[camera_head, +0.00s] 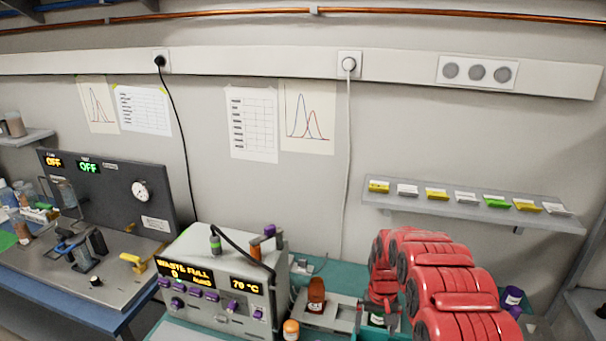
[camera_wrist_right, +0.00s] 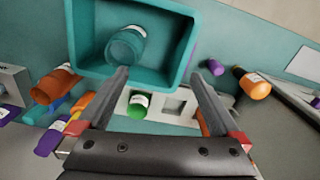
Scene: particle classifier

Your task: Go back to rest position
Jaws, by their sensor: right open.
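My right arm comes in from the lower right of the head view as red links, with its end low beside the grey instrument; the fingers are hard to make out there. In the right wrist view my right gripper (camera_wrist_right: 158,76) is open, its two dark fingers apart with nothing held between them. A teal bin (camera_wrist_right: 187,62) lies beyond the fingertips with a teal jar (camera_wrist_right: 127,47) in it. A green-capped vial (camera_wrist_right: 138,106) in a white holder shows between the fingers. My left gripper is not in view.
A wall shelf (camera_head: 400,211) is above my right arm. A dark panel (camera_head: 110,184) stands at left. Several bottles crowd the wrist view's left side.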

